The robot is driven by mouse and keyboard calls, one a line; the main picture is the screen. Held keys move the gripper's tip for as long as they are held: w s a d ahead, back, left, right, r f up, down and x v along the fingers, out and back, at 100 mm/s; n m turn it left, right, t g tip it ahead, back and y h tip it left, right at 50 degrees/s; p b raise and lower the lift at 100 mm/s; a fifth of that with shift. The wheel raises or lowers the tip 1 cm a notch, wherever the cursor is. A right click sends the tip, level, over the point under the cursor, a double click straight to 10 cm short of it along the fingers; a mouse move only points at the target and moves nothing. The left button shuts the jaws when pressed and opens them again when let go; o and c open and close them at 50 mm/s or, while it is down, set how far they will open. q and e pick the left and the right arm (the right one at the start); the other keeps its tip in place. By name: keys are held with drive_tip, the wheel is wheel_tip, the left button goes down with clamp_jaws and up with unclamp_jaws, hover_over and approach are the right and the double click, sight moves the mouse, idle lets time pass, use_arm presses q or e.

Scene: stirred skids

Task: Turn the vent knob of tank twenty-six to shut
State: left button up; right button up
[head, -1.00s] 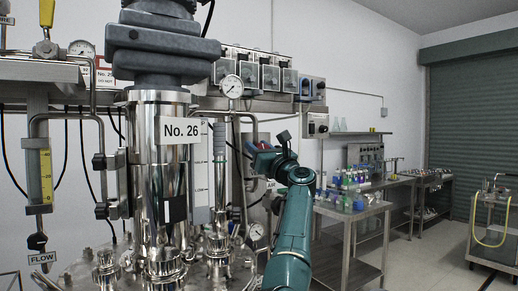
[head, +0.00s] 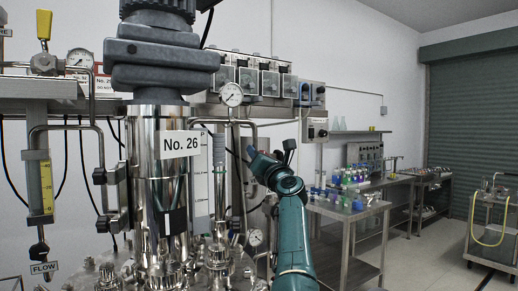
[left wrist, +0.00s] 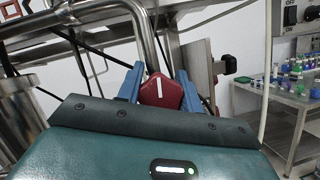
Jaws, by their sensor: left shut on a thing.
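Tank twenty-six (head: 160,120) is a shiny steel vessel with a "No. 26" sign (head: 180,144), left of the middle in the head view. My left gripper (head: 241,157) is just right of its column, at the end of the teal arm. In the left wrist view, the blue fingers of my left gripper (left wrist: 162,88) are shut on a red knob (left wrist: 160,93). A white mark on the knob points nearly straight up in that view. The knob is not clear in the head view. My right gripper is not in view.
Steel pipes (left wrist: 148,35) and a dark-ended bracket (left wrist: 228,65) are close around the gripper. A round gauge (head: 232,95) is above it.

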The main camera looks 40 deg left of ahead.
use_arm(q)
drive_tip(key=shift+m+t+h+p, duration=0.3)
drive_tip(key=shift+m+h+p, duration=0.3)
drive_tip(key=shift+m+p, duration=0.75)
drive_tip(key=shift+m, duration=0.25)
drive_tip(key=shift+w, duration=0.1)
drive_tip(key=o, duration=1)
drive_tip(key=shift+d+f, duration=0.1)
